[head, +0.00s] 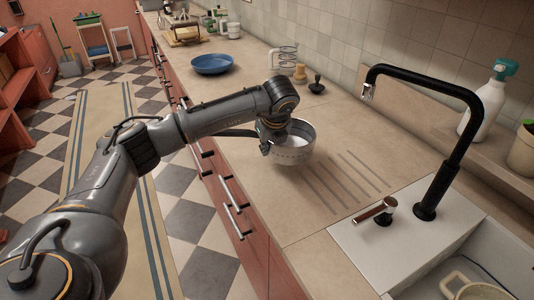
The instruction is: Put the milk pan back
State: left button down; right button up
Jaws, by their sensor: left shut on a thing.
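The milk pan (296,154) is a small light metal pan near the drainer grooves of the counter. My left arm reaches in from the left, and my left gripper (268,144) is shut on the milk pan at its left side. The pan looks upright; I cannot tell whether its base touches the counter. My right gripper is not in view.
A blue plate (212,64) lies farther back on the counter (250,85). The black tap (440,190) and sink (410,265) are at the right. Grooved counter beside the pan is clear.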

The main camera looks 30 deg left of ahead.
aim_at(267, 167)
pick_arm(q)
jog(key=shift+w+a+f, duration=0.45)
jog(key=shift+w+f, duration=0.15)
jog(key=shift+f, duration=0.1)
jog(key=shift+w+a+f+p, duration=0.1)
jog(key=shift+f+p, duration=0.2)
jog(key=shift+p, duration=0.15)
notch_tip(267, 167, down, 3)
jog(key=shift+r+p, duration=0.15)
jog(key=shift+p, duration=0.4)
jog(key=c, duration=1.5)
grip_release()
jog(key=shift+f, duration=0.25)
jog(key=shift+r, duration=0.15)
